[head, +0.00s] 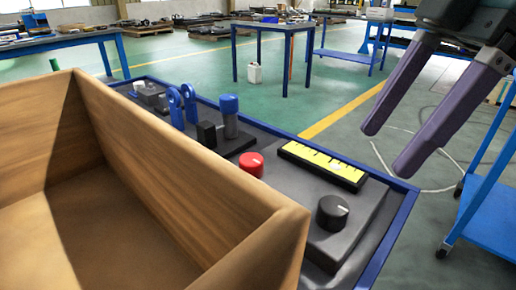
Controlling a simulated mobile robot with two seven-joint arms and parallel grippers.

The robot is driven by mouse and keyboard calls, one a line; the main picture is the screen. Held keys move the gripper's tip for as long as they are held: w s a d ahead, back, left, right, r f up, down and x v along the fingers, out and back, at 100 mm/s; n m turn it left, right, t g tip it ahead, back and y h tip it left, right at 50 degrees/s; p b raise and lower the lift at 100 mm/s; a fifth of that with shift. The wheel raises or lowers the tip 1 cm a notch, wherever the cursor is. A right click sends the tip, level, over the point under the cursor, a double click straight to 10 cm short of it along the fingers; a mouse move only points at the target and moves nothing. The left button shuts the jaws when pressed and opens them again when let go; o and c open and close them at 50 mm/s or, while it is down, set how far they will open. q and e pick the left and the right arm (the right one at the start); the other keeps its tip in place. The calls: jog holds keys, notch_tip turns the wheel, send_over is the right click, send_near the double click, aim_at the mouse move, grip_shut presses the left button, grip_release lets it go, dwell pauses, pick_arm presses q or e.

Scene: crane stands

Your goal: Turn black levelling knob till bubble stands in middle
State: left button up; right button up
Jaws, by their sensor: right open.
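The black knob (333,212) stands on a grey panel (283,206) at the right end of a blue-rimmed bench, with a pale mark on its top. Behind it lies a black-framed level gauge with a yellow scale (322,164); I cannot make out the bubble's place. A red knob (251,164) sits to the left of the black one. My right gripper (390,150) hangs at the upper right, above and beyond the bench's right edge, with its two purple fingers apart and empty. It touches nothing. My left gripper is not in view.
A large open wooden box (190,170) fills the left foreground and hides part of the bench. Blue clamp parts (182,103) and a blue-capped post (229,115) stand farther left. A blue cart (490,215) is at the right. Room above the panel is free.

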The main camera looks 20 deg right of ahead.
aim_at(337, 205)
jog(key=b+x, duration=0.1)
jog(key=x, duration=0.3)
jog(key=b+x, duration=0.2)
jog(key=x, duration=0.3)
jog(key=shift+s+a+f, duration=0.1)
jog(key=shift+a+f, duration=0.05)
jog(key=shift+a, duration=0.15)
jog(key=shift+c, duration=0.4)
grip_shut()
